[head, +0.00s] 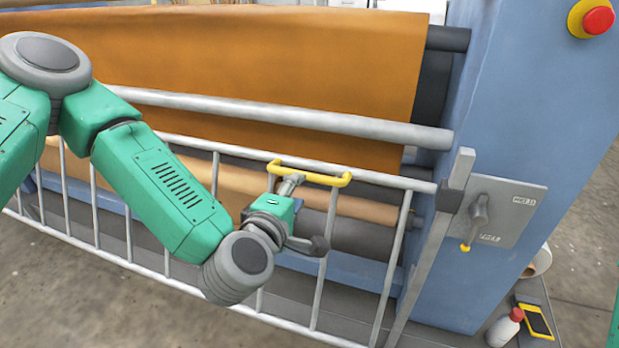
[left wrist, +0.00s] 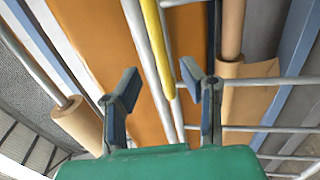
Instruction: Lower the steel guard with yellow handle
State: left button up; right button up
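The steel guard (head: 214,175) is a grey barred frame across the front of the press in the head view. Its yellow handle (head: 312,177) sits on the top rail, right of centre. My left gripper (head: 305,213) is just in front of the handle, its fingers apart and nothing held. In the left wrist view, the open fingers (left wrist: 160,85) stand either side of the line of the yellow handle (left wrist: 158,45), which runs lengthwise beyond them. I cannot tell whether a finger touches it. My right gripper is not in view.
A grey roller bar (head: 285,115) and an orange sheet (head: 250,60) lie behind the guard. A blue column (head: 540,110) with a red button (head: 598,20) and a lever plate (head: 510,212) stands right. A bottle (head: 505,328) and yellow device (head: 536,320) are low right.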

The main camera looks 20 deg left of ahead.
aim_at(308, 177)
pick_arm(q)
jog(key=x, duration=0.7)
jog(key=shift+w+a+f, duration=0.15)
jog(key=shift+w+a, duration=0.15)
jog(key=shift+w, duration=0.05)
jog(key=shift+d, duration=0.15)
grip_shut()
